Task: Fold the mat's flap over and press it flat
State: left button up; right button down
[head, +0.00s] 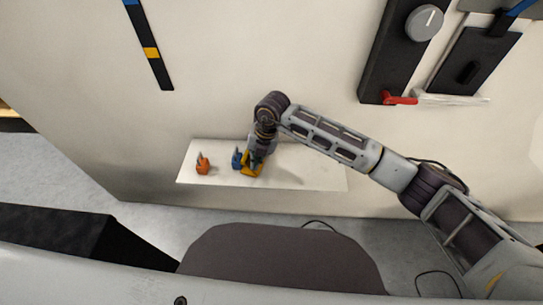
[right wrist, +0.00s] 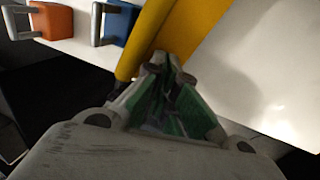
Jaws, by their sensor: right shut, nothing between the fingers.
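I see no thing that is clearly a mat or a flap. A yellow piece (head: 248,171) is on the white shelf (head: 315,174); it also shows in the right wrist view (right wrist: 203,25), with a rounded left edge. My right gripper (head: 256,161) is shut and empty, pointing at the yellow piece. In the right wrist view its fingertips (right wrist: 168,62) overlap the lower end of that piece; I cannot tell whether they touch. The gripper and wrist partly hide the yellow piece in the head view. My left gripper is not in view.
A blue block (head: 237,160) with a grey handle stands just left of the yellow piece. An orange block (head: 203,165) with a grey handle stands farther left. The shelf's right part is clear. A dark wall panel (head: 395,45) with a knob and red lever (head: 400,100) is at upper right.

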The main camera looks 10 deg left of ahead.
jog(key=shift+a+f+b, duration=0.3)
jog(key=shift+a+f, duration=0.1)
jog(key=shift+a, duration=0.1)
jog(key=shift+a+f, duration=0.25)
jog(key=shift+f, duration=0.05)
dwell(0.4)
jog(key=shift+a+r+p+v, duration=0.1)
jog(key=shift+a+p+v, duration=0.2)
jog(key=shift+p+v, duration=0.6)
jog(key=shift+a+r+p+v, duration=0.1)
jog(key=shift+a+p+v, duration=0.2)
jog(key=shift+v, duration=1.1)
jog(key=shift+a+p+v, duration=0.25)
jog(key=shift+p+v, duration=0.35)
jog(key=shift+v, duration=0.55)
jog(key=shift+s, duration=0.1)
